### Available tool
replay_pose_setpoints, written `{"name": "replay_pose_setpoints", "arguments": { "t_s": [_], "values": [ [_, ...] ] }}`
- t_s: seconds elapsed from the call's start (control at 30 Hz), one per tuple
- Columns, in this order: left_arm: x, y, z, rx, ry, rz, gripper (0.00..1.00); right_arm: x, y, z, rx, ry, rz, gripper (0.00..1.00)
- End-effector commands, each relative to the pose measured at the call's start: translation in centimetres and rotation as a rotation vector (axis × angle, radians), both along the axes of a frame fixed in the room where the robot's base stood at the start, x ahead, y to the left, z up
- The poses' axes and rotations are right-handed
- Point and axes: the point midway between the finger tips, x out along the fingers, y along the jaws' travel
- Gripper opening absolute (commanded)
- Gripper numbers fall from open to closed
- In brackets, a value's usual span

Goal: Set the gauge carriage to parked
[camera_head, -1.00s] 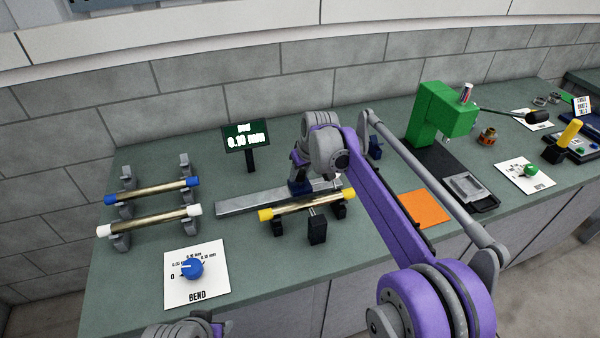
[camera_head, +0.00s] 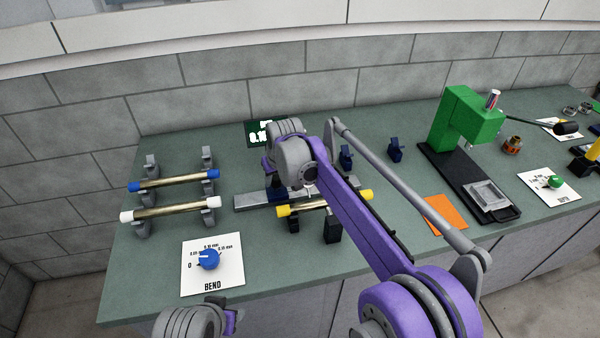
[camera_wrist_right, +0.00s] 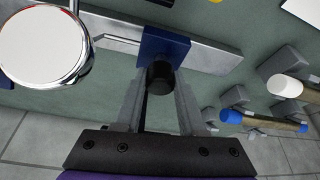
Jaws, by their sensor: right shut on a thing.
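The gauge carriage is a dark blue block (camera_head: 277,194) on a silver rail (camera_head: 247,203). In the right wrist view the carriage (camera_wrist_right: 163,44) carries a black knob (camera_wrist_right: 160,78). My right gripper (camera_wrist_right: 160,90) is shut on this knob, one finger on each side. In the head view my right gripper (camera_head: 276,183) is over the left part of the rail, largely hidden by its own wrist. A round dial gauge (camera_wrist_right: 40,45) shows beside the carriage in the wrist view. Only a wrist part of my left arm shows at the bottom of the head view.
A yellow-capped rod (camera_head: 325,203) rests on black supports in front of the rail. Blue-capped (camera_head: 175,180) and white-capped (camera_head: 170,210) rods lie on grey stands at left. A BEND dial card (camera_head: 213,268) lies in front. A display (camera_head: 258,133) stands behind, partly covered.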

Motion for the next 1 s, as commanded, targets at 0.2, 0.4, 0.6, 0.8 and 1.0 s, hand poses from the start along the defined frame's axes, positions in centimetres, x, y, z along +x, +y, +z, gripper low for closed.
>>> {"name": "replay_pose_setpoints", "arguments": {
  "t_s": [0.2,0.4,0.6,0.8,1.0],
  "values": [
    [0.2,0.0,0.6,0.0,-0.003,0.0,0.5,-1.2,3.7,0.1,-0.001,0.001,0.003,0.0],
    [0.2,0.0,0.7,0.0,-0.004,0.0,0.5,-1.6,4.9,0.0,-0.001,0.002,0.001,0.0],
    [0.2,0.0,0.7,0.0,-0.004,0.0,0.5,-1.6,5.0,0.0,-0.001,0.002,0.0,0.0],
    [0.2,0.0,0.7,0.0,-0.004,0.0,0.5,-1.6,5.0,-0.1,-0.001,0.002,0.0,0.49],
    [0.2,0.0,0.7,0.0,-0.004,0.0,0.5,-1.6,5.0,0.0,0.0,0.001,0.0,0.69]
  ]
}}
